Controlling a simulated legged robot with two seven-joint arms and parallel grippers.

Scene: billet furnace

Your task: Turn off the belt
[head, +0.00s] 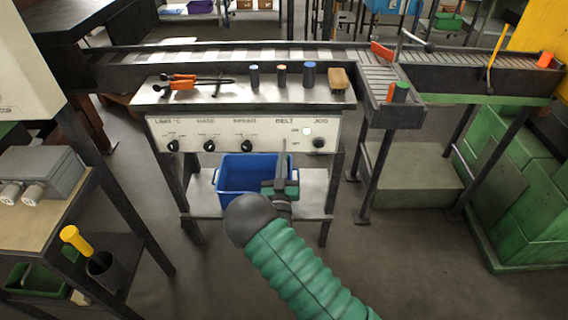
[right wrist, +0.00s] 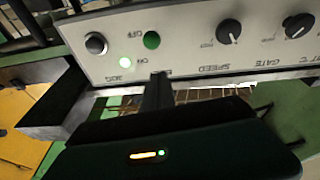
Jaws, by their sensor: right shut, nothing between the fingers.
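The control panel (head: 225,134) is a pale front with black knobs and labels, among them BELT and JOG. Under BELT, a lit light (head: 306,131) glows beside ON; it also glows in the right wrist view (right wrist: 125,62). There, a dark green round button (right wrist: 152,40) sits near the OFF label. My right gripper (head: 284,150) is shut and empty, upright before the panel below BELT, and hides part of it. In the right wrist view its fingers (right wrist: 158,88) end near the panel's edge; I cannot tell whether they touch. The conveyor belt (head: 215,55) runs behind. My left gripper is not in view.
A blue bin (head: 238,176) stands on the shelf below the panel. The JOG knob (head: 319,143) is right of the light. Floor is free at right front.

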